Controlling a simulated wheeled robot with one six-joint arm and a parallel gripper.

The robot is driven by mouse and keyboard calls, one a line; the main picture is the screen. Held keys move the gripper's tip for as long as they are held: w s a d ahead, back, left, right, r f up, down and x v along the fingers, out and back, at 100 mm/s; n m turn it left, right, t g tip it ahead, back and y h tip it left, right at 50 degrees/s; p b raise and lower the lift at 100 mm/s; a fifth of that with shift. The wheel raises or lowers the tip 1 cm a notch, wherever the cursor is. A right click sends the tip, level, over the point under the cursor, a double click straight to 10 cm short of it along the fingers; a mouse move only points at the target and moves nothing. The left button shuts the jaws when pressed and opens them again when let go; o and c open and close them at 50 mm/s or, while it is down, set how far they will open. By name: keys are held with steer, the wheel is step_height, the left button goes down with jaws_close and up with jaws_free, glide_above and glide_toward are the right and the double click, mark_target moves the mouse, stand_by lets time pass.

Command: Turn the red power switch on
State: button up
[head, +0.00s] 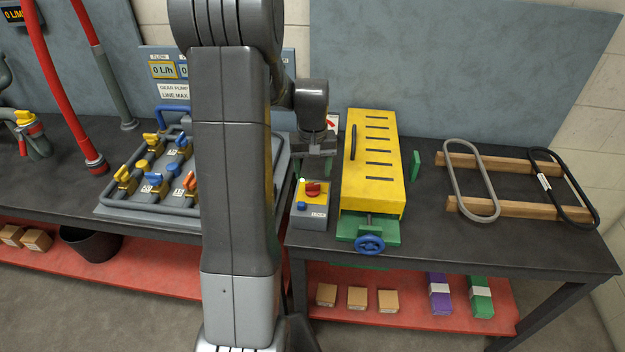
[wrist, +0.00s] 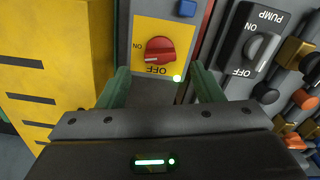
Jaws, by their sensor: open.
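The red power switch (head: 313,189) is a rotary knob on the yellow face of a small grey box (head: 309,215). It also shows in the wrist view (wrist: 172,54), with ON lettered to its left and OFF below it. Its handle lies roughly sideways, with a pale mark at its left end. A small pale lamp (wrist: 178,78) glows near OFF. My gripper (head: 314,170) is open, behind and above the box in the head view. In the wrist view its green fingers (wrist: 161,80) are apart, below the knob, with nothing between them. I see no contact with the knob.
A yellow slotted cover (head: 372,160) stands close to the right of the box, with a blue handwheel (head: 369,244) in front. A valve panel (head: 160,180) is to the left. A black PUMP switch (wrist: 258,45) shows right of the knob in the wrist view.

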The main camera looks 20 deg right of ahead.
mark_target(313, 184)
steer(key=shift+f, duration=2.35)
